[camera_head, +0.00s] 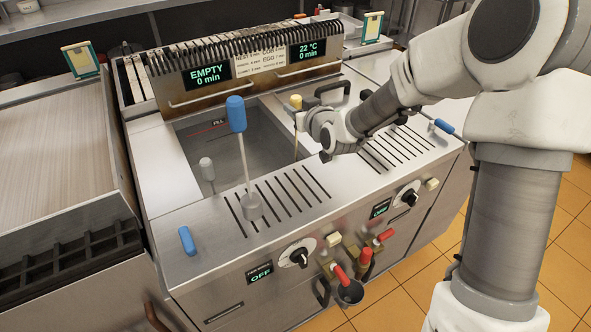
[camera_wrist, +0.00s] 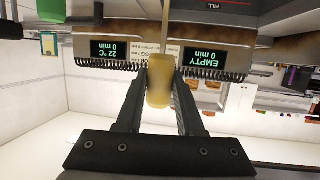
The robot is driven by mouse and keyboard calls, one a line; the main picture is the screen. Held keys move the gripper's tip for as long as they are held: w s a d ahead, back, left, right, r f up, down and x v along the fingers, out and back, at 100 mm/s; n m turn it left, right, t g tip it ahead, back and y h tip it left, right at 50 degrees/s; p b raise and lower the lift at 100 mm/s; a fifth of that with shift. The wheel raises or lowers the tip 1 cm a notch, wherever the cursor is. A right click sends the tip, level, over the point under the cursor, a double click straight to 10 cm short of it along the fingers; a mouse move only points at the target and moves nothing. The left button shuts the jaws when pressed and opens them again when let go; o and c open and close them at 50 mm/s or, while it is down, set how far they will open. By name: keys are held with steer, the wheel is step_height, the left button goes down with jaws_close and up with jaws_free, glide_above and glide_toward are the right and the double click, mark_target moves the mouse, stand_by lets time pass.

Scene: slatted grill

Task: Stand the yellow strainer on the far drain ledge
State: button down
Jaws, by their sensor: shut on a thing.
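The yellow strainer's handle (camera_head: 296,101) stands upright above the divider between the basins, with a thin rod hanging below it. Its basket is hidden or out of sight. My gripper (camera_head: 303,120) is shut on the handle. In the wrist view the yellow handle (camera_wrist: 160,82) sits between the two fingers of my gripper (camera_wrist: 161,92), with its rod running toward the picture's top. One slotted drain ledge (camera_head: 246,187) lies in front of the left basin. A second slotted ledge (camera_head: 432,128) is to the right, partly behind my arm. I cannot tell which one is the far ledge.
A blue-handled strainer (camera_head: 236,115) stands upright on the left slotted ledge. A grey-knobbed tool (camera_head: 206,166) is in the left basin. Another blue handle (camera_head: 187,240) is at the front left, and one (camera_head: 443,126) is by the right ledge. The display panel (camera_head: 205,76) rises behind.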

step_height(320, 180, up, 15)
steer(key=p, duration=0.7)
steer(key=shift+p, duration=0.3)
stand_by(1.2)
